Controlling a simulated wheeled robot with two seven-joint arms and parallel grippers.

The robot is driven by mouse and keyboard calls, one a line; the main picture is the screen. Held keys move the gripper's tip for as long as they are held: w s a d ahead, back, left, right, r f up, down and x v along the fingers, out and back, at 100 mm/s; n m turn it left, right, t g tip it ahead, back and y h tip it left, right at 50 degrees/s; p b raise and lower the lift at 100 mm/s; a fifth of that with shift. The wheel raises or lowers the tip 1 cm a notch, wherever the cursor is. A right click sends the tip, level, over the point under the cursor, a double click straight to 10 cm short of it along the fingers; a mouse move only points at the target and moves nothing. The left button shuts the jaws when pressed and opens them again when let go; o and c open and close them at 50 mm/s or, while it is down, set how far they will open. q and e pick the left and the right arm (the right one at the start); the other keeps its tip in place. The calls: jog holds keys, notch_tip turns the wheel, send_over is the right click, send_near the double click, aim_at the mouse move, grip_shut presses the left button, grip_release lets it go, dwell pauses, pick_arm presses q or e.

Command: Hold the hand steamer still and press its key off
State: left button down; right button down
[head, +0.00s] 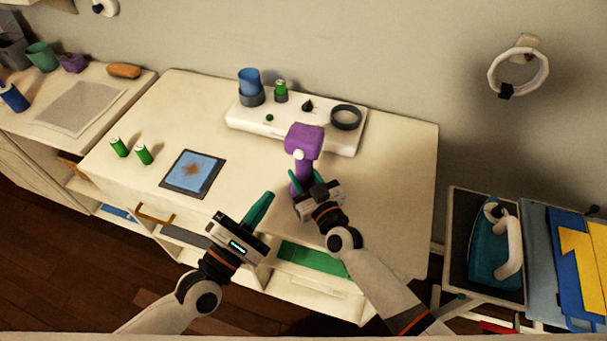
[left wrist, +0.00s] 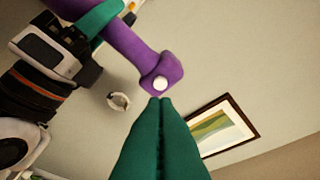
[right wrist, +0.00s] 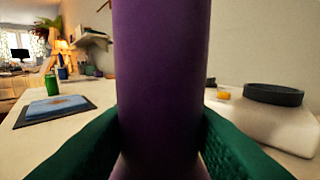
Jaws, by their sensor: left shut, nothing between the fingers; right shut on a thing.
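The purple hand steamer (head: 304,140) stands upright over the dresser top, its head uppermost. Its round white key (head: 298,154) faces the front; the left wrist view shows the key (left wrist: 160,83) just beyond my left fingertips. My right gripper (head: 307,182) is shut on the steamer's handle, and the right wrist view shows the handle (right wrist: 163,80) between the green fingers. My left gripper (head: 270,195) is shut and empty, lower and to the left of the steamer. In the left wrist view its fingertips (left wrist: 160,100) point at the key, and a small gap seems to show.
A white base (head: 240,113) with a blue cup, a green battery and a dark ring stands behind the steamer. A framed blue pad (head: 192,173) and two green cells (head: 131,150) lie to the left. An iron (head: 490,245) stands on a cart at right.

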dwell(0.5)
pick_arm(q)
jog(key=m+g+h, duration=0.5)
jog(key=m+h, duration=0.3)
jog(key=m, duration=0.9)
send_near(311, 150)
jog(key=shift+x, duration=2)
jog(key=shift+d, duration=0.15)
